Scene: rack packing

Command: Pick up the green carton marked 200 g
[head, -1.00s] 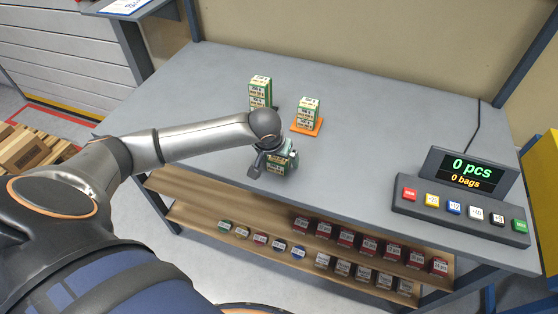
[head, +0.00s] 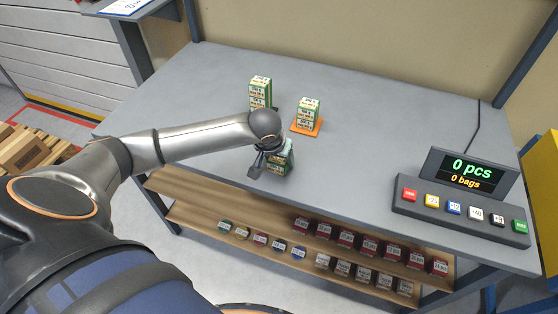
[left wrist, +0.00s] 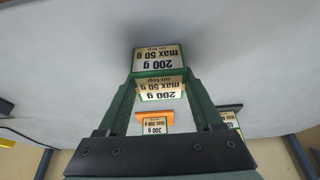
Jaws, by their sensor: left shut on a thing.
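My left gripper (head: 272,160) is shut on a green and white carton (head: 283,168) near the front edge of the grey table. In the left wrist view the carton (left wrist: 158,60) sits between the fingers, and its label reads 200 g, max 50 g on top. I cannot tell whether its base touches the table. A similar carton (head: 308,112) stands on an orange mat (head: 307,129) behind it. A taller green carton or stack (head: 260,92) stands to the left of the mat. My right gripper is not in view.
A counter display (head: 468,172) reading 0 pcs, 0 bags, with coloured buttons, stands at the table's right. Shelves below the front edge hold several round tins (head: 260,237) and red boxes (head: 370,248). The table (head: 365,150) is clear between mat and display.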

